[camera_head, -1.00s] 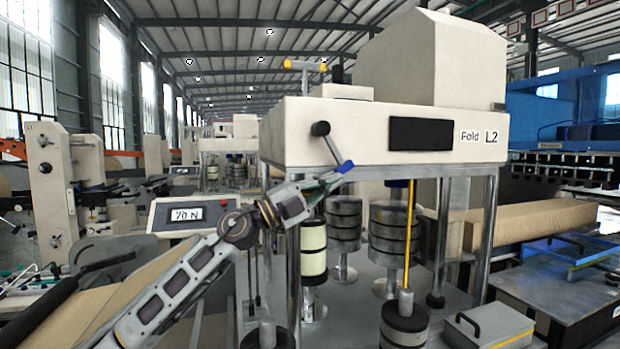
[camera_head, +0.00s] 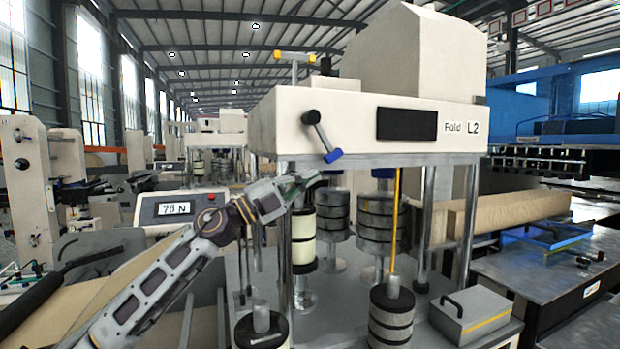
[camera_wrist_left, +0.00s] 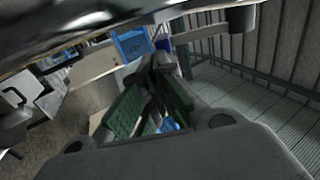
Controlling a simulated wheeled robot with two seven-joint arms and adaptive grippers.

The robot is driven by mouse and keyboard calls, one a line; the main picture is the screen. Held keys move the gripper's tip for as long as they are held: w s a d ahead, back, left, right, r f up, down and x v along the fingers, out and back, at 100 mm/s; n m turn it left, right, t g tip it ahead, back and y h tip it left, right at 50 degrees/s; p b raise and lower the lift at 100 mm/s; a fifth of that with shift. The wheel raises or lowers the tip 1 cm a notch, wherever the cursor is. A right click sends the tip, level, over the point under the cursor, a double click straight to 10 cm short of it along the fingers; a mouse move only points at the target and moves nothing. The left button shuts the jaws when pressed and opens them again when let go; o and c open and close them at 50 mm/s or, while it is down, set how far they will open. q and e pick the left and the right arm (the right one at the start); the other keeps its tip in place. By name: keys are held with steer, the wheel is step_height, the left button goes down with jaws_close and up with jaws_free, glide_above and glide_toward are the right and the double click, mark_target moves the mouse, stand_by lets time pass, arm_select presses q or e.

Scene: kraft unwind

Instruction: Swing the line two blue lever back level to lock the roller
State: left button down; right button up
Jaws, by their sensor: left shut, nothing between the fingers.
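The blue-tipped lever (camera_head: 322,136) hangs from a dark pivot knob on the front of the cream housing marked "Fold L2" (camera_head: 350,127). It slants steeply down and right, not level, with its blue end (camera_head: 333,156) just below the housing's lower edge. My left gripper (camera_head: 316,181) is shut and empty, a little below and left of the blue end; a small gap seems to separate them. In the left wrist view the green-padded fingers (camera_wrist_left: 155,95) show close up; I cannot tell whether the lever shows there. My right gripper is out of view.
A cream roller (camera_head: 304,240) and several dark-banded rollers stand under the housing, among metal posts. A yellow rod (camera_head: 395,220) hangs there. A display reading "70 N" (camera_head: 178,208) is behind my left arm. A grey handled box (camera_head: 482,315) sits front right.

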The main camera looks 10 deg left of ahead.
arm_select(q)
steer(key=f+b+v, duration=0.1)
steer(key=b+v, duration=0.2)
steer(key=v, duration=0.7)
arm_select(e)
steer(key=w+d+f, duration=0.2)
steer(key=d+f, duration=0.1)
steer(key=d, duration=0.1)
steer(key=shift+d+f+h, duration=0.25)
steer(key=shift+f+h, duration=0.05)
